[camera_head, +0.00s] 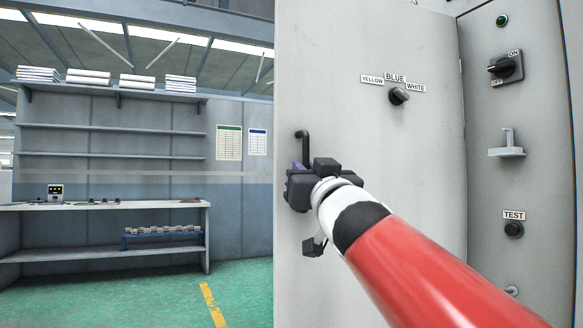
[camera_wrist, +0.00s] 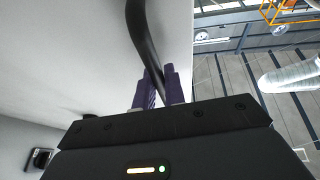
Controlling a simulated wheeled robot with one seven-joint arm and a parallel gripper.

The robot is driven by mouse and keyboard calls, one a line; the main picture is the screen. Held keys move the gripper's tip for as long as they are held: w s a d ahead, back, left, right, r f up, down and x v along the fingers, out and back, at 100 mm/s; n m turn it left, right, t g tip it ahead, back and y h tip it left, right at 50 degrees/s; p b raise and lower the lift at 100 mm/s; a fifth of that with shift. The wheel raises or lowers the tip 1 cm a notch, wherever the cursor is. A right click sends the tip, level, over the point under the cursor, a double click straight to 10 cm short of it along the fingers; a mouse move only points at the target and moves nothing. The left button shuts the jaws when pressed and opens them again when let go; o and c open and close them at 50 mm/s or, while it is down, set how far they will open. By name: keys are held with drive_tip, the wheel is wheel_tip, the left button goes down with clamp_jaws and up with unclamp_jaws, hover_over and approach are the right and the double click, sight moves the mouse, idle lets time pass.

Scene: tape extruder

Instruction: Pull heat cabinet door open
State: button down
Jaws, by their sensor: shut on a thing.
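The heat cabinet door (camera_head: 340,100) is a large light-grey panel at the middle right of the head view, with its left edge towards the workshop. A black bar handle (camera_head: 303,140) stands near that left edge; it also shows in the wrist view as a curved black bar (camera_wrist: 143,35). My gripper (camera_head: 300,172) is at the handle, with its purple fingers (camera_wrist: 160,88) on either side of the bar, shut on it. The lower part of the handle is hidden behind my gripper. I cannot tell whether the door is ajar.
A panel on the right carries an on/off switch (camera_head: 506,67), a small grey bracket (camera_head: 506,146) and a TEST button (camera_head: 514,230). A colour selector knob (camera_head: 399,96) is on the door. A workbench (camera_head: 105,205) with shelves stands at the left. The green floor (camera_head: 120,290) before it is clear.

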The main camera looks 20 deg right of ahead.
drive_tip(key=shift+s+d, duration=0.2)
drive_tip(key=shift+s, duration=0.6)
drive_tip(key=shift+s+d, duration=0.2)
drive_tip(key=shift+s, duration=0.55)
drive_tip(key=c, duration=1.5)
unclamp_jaws()
drive_tip(key=v, duration=0.7)
drive_tip(key=shift+s+f, duration=0.2)
drive_tip(key=shift+s, duration=0.1)
